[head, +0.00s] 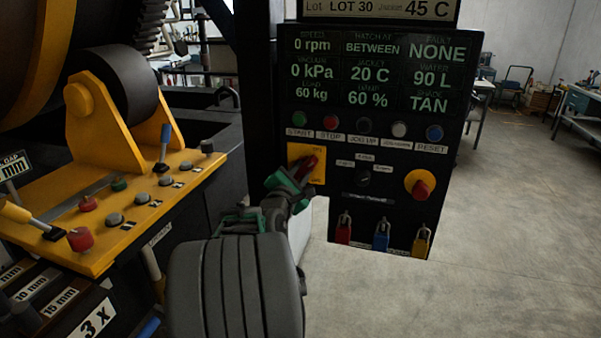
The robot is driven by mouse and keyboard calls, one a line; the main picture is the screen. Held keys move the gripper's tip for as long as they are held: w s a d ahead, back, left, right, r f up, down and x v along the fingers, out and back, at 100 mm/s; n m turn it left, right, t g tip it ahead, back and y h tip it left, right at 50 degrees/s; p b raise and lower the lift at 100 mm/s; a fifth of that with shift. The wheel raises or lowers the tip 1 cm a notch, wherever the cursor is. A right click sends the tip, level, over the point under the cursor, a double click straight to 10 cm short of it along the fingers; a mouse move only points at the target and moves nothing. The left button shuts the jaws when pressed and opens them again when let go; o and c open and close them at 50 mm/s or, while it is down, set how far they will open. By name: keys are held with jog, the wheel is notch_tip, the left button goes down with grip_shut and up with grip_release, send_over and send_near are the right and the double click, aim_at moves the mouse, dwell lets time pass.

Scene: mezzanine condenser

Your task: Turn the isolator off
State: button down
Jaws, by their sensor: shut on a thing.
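The isolator is a red rotary handle (308,166) on a yellow square plate (318,153), at the lower left of the black control panel (362,205). The handle sits tilted on the plate; its position label is too small to read. My gripper (302,176), with green parts, comes up from below and is shut on the red handle. The jaws cover the lower left of the plate and part of the handle.
Above the isolator is a row of push buttons (365,126). To its right are a black selector (363,180) and a red mushroom button (420,188). Padlocks (381,235) hang below. A yellow console (130,205) with knobs and levers stands left.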

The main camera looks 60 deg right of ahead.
jog(key=shift+f+m+b, duration=0.15)
jog(key=shift+m+b, duration=0.25)
jog(key=shift+b, duration=0.15)
jog(key=m+b, duration=0.3)
jog(key=b, duration=0.1)
jog(key=shift+f+m, duration=0.15)
jog(key=shift+m, duration=0.15)
jog(key=m+b, duration=0.5)
jog(key=b, duration=0.2)
jog(key=m+b, duration=0.3)
jog(key=b, duration=0.1)
jog(key=m+b, duration=0.2)
jog(key=shift+r+m, duration=0.25)
jog(key=shift+m, duration=0.05)
jog(key=shift+r+m+b, duration=0.25)
jog(key=shift+m+b, duration=1.25)
jog(key=shift+b, duration=0.05)
jog(key=shift+r, duration=0.1)
jog(key=c, duration=1.2)
grip_release()
jog(key=shift+c, duration=0.2)
